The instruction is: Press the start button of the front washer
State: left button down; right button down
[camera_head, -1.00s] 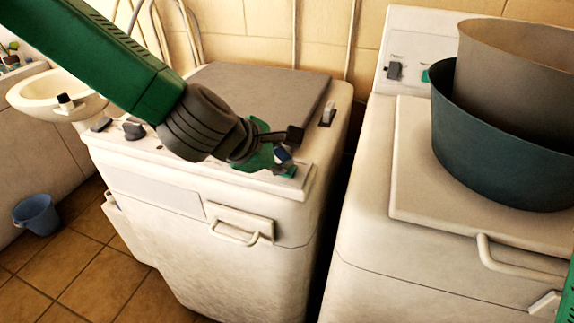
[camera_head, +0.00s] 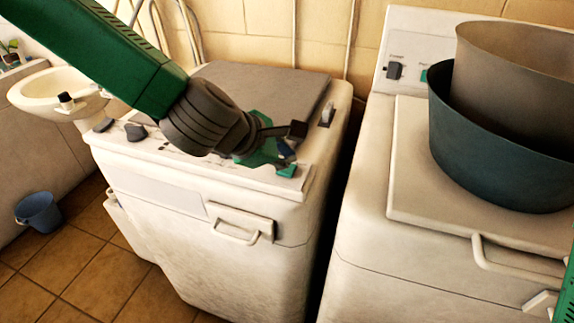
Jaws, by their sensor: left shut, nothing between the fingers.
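The left white washer (camera_head: 165,225) has a grey lid and a control strip along its front top edge, with dark knobs (camera_head: 135,131) at the left end. A small green button (camera_head: 286,170) shows at the strip's right end. My left gripper (camera_head: 289,143) is shut and empty, just above that end of the strip. It partly covers the panel, and I cannot tell whether its tips touch the button. The right white washer (camera_head: 365,230) has a rear panel with a dark knob (camera_head: 394,70) and a green button (camera_head: 424,75), partly beside the tubs. My right gripper is out of view.
A teal tub (camera_head: 480,165) with a beige tub (camera_head: 515,60) inside it stands on the right washer's lid. A narrow dark gap separates the washers. A washbasin (camera_head: 50,88) and a blue bucket (camera_head: 38,213) are at the left. Pipes run along the tiled wall.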

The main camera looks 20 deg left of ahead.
aim_at(286, 168)
pick_arm(q)
jog(key=shift+r+p, duration=2.35)
jog(key=shift+r, duration=0.25)
jog(key=shift+f, duration=0.1)
